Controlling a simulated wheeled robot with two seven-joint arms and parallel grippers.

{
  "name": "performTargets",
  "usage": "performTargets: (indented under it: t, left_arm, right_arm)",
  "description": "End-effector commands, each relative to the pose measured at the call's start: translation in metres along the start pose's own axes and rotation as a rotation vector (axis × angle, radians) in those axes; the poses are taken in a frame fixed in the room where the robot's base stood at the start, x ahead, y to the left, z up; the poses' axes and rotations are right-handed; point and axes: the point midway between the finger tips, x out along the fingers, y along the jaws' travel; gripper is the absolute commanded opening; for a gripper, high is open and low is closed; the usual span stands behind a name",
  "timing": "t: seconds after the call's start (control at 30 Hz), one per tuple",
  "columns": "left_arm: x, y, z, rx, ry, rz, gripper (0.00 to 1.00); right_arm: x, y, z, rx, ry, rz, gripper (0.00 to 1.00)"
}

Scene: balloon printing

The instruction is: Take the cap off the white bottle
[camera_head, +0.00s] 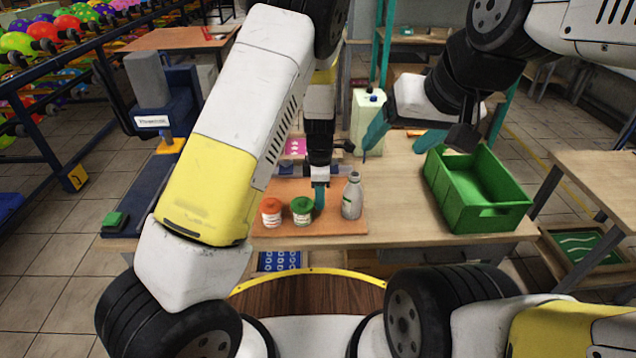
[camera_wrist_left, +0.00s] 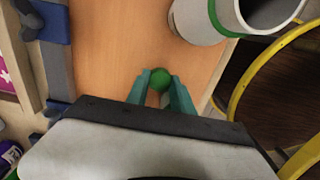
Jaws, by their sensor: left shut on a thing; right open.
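The white bottle (camera_head: 351,198) stands upright at the right end of the orange-brown board, its narrow grey top showing no green cap. In the left wrist view a white cylinder (camera_wrist_left: 195,20) with a green ring and dark inside, apparently this bottle, stands at the top. My left gripper (camera_head: 319,196) points down just left of the bottle, apart from it. Its teal fingers (camera_wrist_left: 160,88) are shut on a small round green thing (camera_wrist_left: 160,78), apparently a cap. My right gripper (camera_head: 403,138) is open and empty, behind and right of the bottle.
A green-lidded jar (camera_head: 302,210) stands close left of my left gripper, with a red-lidded jar (camera_head: 271,211) beside it. A green crate (camera_head: 486,218) sits at the table's right. A pale container (camera_head: 368,108) stands behind. Bare tabletop (camera_head: 398,190) lies between board and crate.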

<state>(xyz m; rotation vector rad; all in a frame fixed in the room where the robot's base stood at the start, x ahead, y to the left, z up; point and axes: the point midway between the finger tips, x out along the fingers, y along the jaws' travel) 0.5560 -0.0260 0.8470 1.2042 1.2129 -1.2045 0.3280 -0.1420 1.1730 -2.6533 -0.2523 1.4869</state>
Motion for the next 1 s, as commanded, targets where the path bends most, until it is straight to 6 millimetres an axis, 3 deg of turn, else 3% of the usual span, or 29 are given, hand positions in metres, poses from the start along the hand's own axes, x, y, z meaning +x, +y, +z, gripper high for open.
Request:
performTargets:
  t: [0.13, 0.47, 0.5, 0.6, 1.0]
  left_arm:
    - [0.021, -0.001, -0.001, 0.0, 0.001, -0.001, 0.0]
    - [0.025, -0.001, 0.0, 0.0, 0.0, 0.0, 0.0]
    - [0.025, -0.001, 0.0, 0.0, 0.0, 0.0, 0.3]
    - [0.025, -0.001, 0.0, 0.0, 0.0, 0.0, 0.5]
    - [0.019, 0.0, 0.001, 0.0, -0.001, 0.002, 0.5]
  right_arm:
    - [0.0, 0.0, 0.0, 0.0, 0.0, 0.0, 0.74]
    - [0.0, 0.0, 0.0, 0.0, 0.0, 0.0, 0.74]
    - [0.0, 0.0, 0.0, 0.0, 0.0, 0.0, 0.74]
    - [0.0, 0.0, 0.0, 0.0, 0.0, 0.0, 0.74]
    - [0.0, 0.0, 0.0, 0.0, 0.0, 0.0, 0.74]
